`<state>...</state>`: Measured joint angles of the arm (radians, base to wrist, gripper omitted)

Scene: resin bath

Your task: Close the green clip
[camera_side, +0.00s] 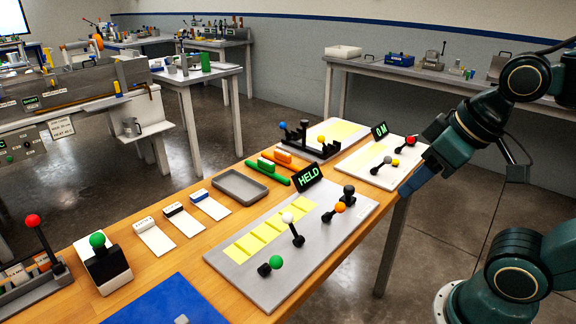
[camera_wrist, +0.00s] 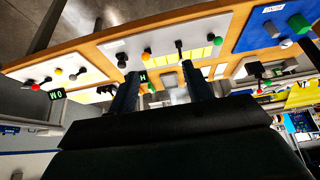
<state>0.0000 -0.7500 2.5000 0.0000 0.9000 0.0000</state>
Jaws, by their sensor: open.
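The green clip (camera_side: 268,173) lies on the wooden table behind the HELD sign (camera_side: 308,177) in the side view. The green clip is not clearly visible there.
A smaller panel (camera_side: 352,164) with levers and an OM sign (camera_side: 379,130) is at the back right. A grey tray (camera_side: 221,181) lies left of the clip.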

